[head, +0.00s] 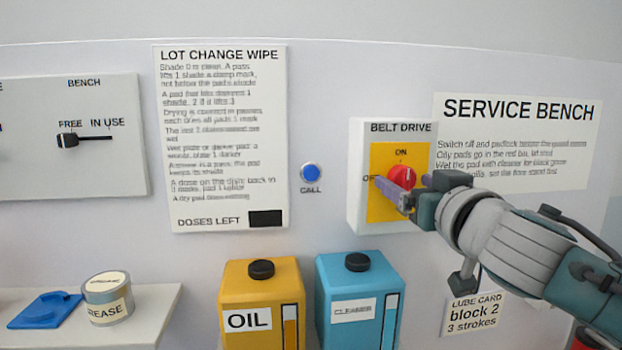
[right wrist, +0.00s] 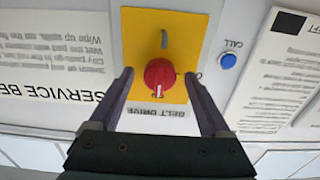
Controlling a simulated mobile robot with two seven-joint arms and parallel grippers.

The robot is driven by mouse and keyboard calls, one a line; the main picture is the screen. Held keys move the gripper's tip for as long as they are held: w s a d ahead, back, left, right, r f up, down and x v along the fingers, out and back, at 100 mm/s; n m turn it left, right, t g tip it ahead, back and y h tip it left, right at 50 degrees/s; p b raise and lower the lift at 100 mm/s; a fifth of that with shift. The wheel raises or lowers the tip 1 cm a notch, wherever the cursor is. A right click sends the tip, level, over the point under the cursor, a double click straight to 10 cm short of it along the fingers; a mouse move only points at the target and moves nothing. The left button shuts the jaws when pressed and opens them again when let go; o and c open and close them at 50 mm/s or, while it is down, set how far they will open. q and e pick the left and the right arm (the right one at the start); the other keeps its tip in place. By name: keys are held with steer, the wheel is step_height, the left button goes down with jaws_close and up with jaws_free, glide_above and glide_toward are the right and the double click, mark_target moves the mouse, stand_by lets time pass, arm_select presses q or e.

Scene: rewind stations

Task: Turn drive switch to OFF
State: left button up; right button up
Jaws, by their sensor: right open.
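The drive switch is a red round knob (head: 403,176) on a yellow plate (head: 381,211) of the white BELT DRIVE box (head: 357,195). ON is printed above the knob and OFF to its left, partly covered by my gripper. In the right wrist view, which is upside down, the red knob (right wrist: 159,73) shows a white mark towards the ON side. My right gripper (head: 399,186) is at the box; in the wrist view its two open fingers (right wrist: 160,82) lie on either side of the knob, with gaps between. My left gripper is not in view.
A blue CALL button (head: 311,173) is on the wall left of the box. A yellow OIL can (head: 262,299) and a blue CLEANER can (head: 357,285) stand below. A GREASE tin (head: 108,299) and blue item (head: 45,310) lie on a shelf at left.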

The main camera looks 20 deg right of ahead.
jaws_close()
stand_by(0.7)
